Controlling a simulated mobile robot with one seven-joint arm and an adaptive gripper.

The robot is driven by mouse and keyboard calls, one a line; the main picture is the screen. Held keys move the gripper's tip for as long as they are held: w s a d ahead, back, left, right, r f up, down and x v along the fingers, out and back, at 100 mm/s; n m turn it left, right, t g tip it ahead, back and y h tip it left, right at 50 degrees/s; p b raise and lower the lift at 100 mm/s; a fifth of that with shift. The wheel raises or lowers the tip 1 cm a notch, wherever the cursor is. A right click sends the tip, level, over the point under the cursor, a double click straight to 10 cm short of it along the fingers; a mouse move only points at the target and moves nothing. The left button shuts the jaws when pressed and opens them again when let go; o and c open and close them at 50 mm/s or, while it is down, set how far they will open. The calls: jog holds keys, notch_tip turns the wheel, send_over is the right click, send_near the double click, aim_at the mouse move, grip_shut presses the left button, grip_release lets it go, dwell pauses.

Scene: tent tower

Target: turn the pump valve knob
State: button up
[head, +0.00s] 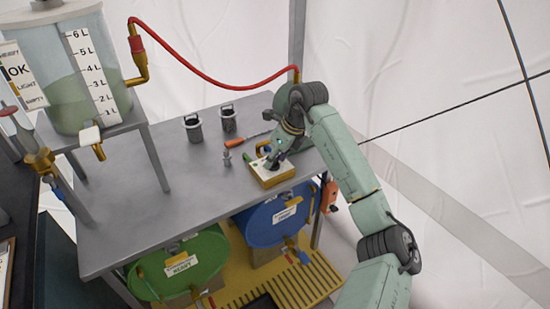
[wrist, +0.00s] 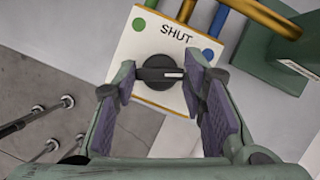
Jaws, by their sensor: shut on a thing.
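The pump valve knob (wrist: 160,74) is black and round with a bar handle across it, which has a white mark at its right end. It sits on a white plate (wrist: 134,46) lettered SHUT, with green and blue dots. In the wrist view my gripper (wrist: 161,76) has its two purple-padded fingers on either side of the bar, shut on its ends. In the head view the valve block (head: 273,179) is a yellow box with a white top on the bench. My gripper (head: 274,160) reaches down over it and hides the knob there.
The grey bench (head: 150,215) has free room left of the valve block. A clear tank (head: 75,70) stands at left, with a red hose (head: 215,84). Green (head: 180,262) and blue (head: 271,222) drums are below.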

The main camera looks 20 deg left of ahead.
jog(key=n+g+b, duration=0.1)
jog(key=n+b, duration=0.1)
jog(key=shift+w+f+n, duration=0.1)
jog(key=shift+w+n, duration=0.05)
jog(key=shift+n, duration=0.25)
jog(key=n+g+b, duration=0.1)
jog(key=n, duration=0.1)
jog(key=shift+n, duration=0.4)
jog(key=n+g, duration=0.1)
jog(key=n, duration=0.1)
jog(key=n+g, duration=0.1)
jog(key=n, duration=0.2)
jog(key=shift+w+a+h, duration=0.1)
jog(key=shift+w+h, duration=0.05)
jog(key=shift+h, duration=0.25)
jog(key=shift+n, duration=0.4)
jog(key=o, duration=1.2)
jog(key=shift+c, duration=0.2)
